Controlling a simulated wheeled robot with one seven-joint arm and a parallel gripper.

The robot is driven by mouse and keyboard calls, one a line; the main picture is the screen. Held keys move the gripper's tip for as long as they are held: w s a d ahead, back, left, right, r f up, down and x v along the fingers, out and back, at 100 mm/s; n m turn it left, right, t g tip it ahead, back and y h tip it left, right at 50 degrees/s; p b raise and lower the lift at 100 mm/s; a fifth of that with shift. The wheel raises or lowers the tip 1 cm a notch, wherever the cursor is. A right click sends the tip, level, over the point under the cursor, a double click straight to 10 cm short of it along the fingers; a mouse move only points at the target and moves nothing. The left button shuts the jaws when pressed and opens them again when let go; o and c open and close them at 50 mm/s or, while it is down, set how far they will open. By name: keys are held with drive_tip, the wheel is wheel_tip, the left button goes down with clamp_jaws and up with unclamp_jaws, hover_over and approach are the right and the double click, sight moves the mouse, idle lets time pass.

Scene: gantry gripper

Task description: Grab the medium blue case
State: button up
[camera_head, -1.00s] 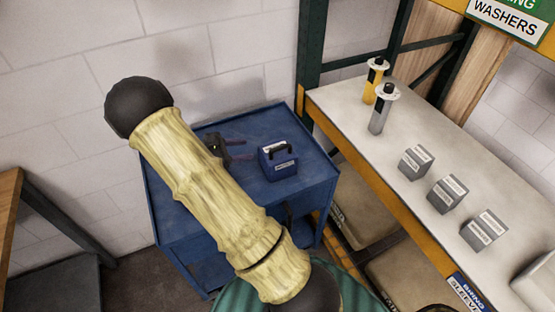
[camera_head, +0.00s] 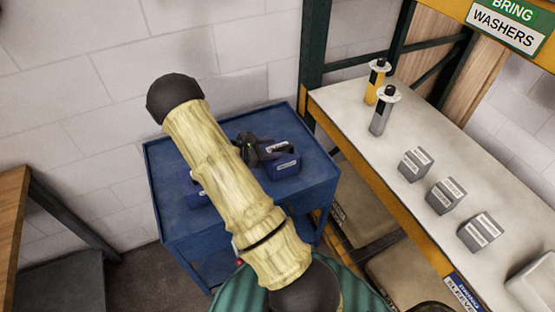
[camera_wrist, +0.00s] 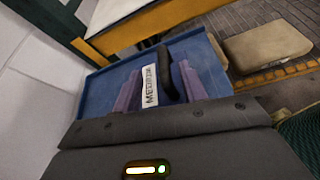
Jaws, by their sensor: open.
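The medium blue case (camera_head: 286,169) sits on top of the blue cart (camera_head: 168,212), near its right side. In the wrist view, its white label (camera_wrist: 150,86) reads partly as "MEDIUM", beside a black handle. My gripper (camera_head: 270,151) is at the case in the head view and partly covers its upper left part. In the wrist view, my gripper's (camera_wrist: 167,66) two purple fingers are spread, with the label and handle between them. Contact with the case cannot be told. My gripper's body hides the near part of the case.
Another blue object (camera_head: 197,199) lies on the cart, partly behind my arm. A shelf bench (camera_head: 345,108) on the right holds a yellow cylinder (camera_head: 377,80), a grey cylinder (camera_head: 383,110) and grey boxes (camera_head: 415,164). A white block wall stands behind the cart.

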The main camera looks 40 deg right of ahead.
sight(285, 148)
drive_tip(key=shift+s+d, duration=0.3)
drive_tip(key=shift+d, duration=0.1)
drive_tip(key=p+x, duration=0.2)
drive_tip(key=x, duration=0.2)
drive_tip(key=shift+s, duration=0.2)
drive_tip(key=shift+d+f, duration=0.3)
drive_tip(key=shift+a, duration=0.1)
drive_tip(key=shift+w, duration=0.1)
drive_tip(key=shift+c, duration=0.9)
clamp_jaws()
